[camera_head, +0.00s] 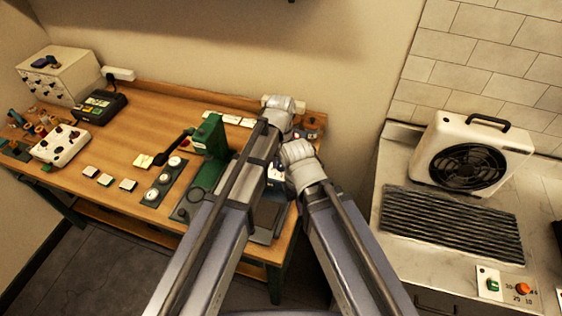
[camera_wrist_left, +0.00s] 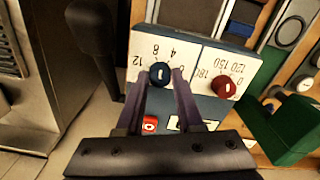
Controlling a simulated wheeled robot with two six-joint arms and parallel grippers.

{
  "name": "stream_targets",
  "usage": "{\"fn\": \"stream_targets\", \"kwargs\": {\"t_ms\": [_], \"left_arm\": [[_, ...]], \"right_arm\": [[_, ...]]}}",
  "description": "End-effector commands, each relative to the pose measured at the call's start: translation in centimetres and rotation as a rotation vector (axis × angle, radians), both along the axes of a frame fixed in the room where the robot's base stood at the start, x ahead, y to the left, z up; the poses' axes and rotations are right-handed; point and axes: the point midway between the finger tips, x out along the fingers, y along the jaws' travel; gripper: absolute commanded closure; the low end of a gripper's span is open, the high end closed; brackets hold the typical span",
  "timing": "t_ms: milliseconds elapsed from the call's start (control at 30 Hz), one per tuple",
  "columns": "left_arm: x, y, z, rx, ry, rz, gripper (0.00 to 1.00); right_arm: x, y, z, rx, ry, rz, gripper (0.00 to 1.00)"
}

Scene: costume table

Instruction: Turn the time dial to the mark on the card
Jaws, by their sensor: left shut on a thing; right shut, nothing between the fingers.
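Which is the time dial is not labelled. My left gripper (camera_wrist_left: 160,76) has its fingers closed on the sides of the blue dial. In the head view it is at the workbench's right end (camera_head: 283,105), its tips hidden. My right gripper (camera_head: 298,155) is just below it, its tips unclear. I cannot make out the card's mark.
A green machine (camera_head: 208,150) stands left of my left arm. Gauges (camera_head: 163,177) and small cards (camera_head: 105,179) lie on the workbench (camera_head: 130,135). A white fan unit (camera_head: 470,155) stands on the right counter. A red button (camera_wrist_left: 150,124) sits below the blue dial.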

Motion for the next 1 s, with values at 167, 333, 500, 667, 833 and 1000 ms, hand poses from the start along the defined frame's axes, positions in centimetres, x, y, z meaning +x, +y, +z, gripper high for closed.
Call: {"fn": "stream_targets", "kwargs": {"t_ms": [167,333,500,667,833,1000], "left_arm": [[-0.06,0.01,-0.02,0.000,0.001,0.118,1.00],[-0.06,0.01,-0.02,0.000,0.001,0.199,1.00],[-0.06,0.01,-0.02,0.000,0.001,0.248,1.00],[-0.06,0.01,-0.02,0.000,0.001,0.269,1.00],[-0.07,0.01,-0.02,0.000,0.001,0.275,1.00],[-0.07,0.01,-0.02,0.000,0.001,0.274,1.00]], "right_arm": [[0.00,0.00,-0.02,0.000,0.000,0.000,1.00],[0.00,0.00,-0.02,0.000,0.000,0.000,1.00],[0.00,0.00,-0.02,0.000,0.000,0.000,1.00],[0.00,0.00,-0.02,0.000,0.000,0.000,1.00],[0.00,0.00,-0.02,0.000,0.000,0.000,1.00],[0.00,0.00,-0.02,0.000,0.000,0.000,1.00]]}}
